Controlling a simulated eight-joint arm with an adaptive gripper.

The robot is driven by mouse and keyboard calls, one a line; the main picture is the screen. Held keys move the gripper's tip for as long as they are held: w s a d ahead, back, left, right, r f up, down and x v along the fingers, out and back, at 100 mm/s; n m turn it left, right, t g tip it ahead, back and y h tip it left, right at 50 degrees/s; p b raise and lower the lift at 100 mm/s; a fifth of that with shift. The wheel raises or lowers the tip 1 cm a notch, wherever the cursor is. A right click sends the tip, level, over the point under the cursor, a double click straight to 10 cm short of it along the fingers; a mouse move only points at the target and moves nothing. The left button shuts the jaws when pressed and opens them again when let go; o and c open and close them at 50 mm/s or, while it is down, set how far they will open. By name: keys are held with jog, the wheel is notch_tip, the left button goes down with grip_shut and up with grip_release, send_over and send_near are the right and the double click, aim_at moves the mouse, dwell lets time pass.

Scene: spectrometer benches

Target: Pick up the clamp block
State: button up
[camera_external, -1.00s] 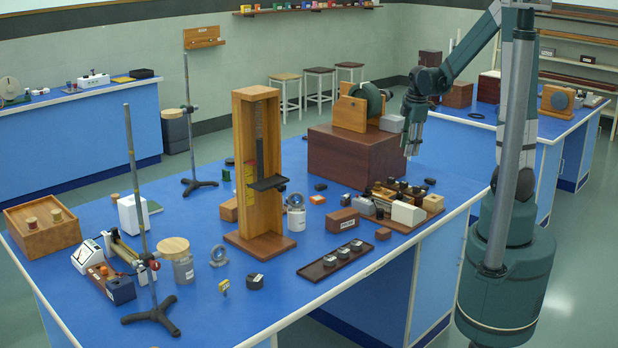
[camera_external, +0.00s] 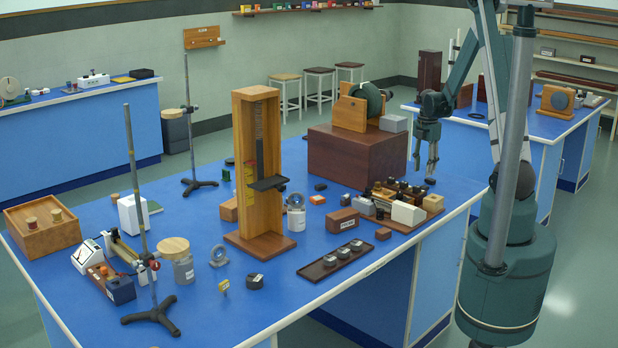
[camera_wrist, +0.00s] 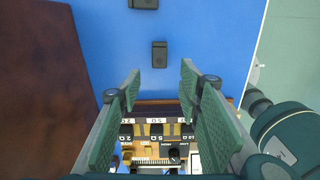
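My gripper (camera_external: 424,174) points down above the bench's right side, beside the large brown box. In the wrist view my gripper (camera_wrist: 160,82) is open, with its green fingers apart and nothing between them. A small dark block (camera_wrist: 160,54) lies on the blue bench just beyond the fingertips, and a second dark block (camera_wrist: 143,3) is cut off by the top edge. A dark block (camera_external: 430,181) shows near the fingertips in the external view. No label marks any of these as the clamp block, so I cannot tell which it is.
The brown box (camera_external: 352,160) stands left of my gripper and carries a wooden-framed wheel (camera_external: 368,100). A wooden board with labelled terminals (camera_wrist: 155,130) lies below the fingers in the wrist view. A white block (camera_external: 407,213) sits at its front. The bench edge is close on the right.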

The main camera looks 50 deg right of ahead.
jog(key=shift+d+f, duration=0.1)
jog(key=shift+f, duration=0.15)
jog(key=shift+f, duration=1.15)
jog(key=shift+f, duration=0.1)
jog(key=shift+f+b, duration=0.35)
jog(key=shift+f, duration=2.2)
jog(key=c, duration=1)
jog(key=shift+r, duration=0.15)
notch_tip(320, 180, up, 10)
jog(key=shift+p, duration=0.45)
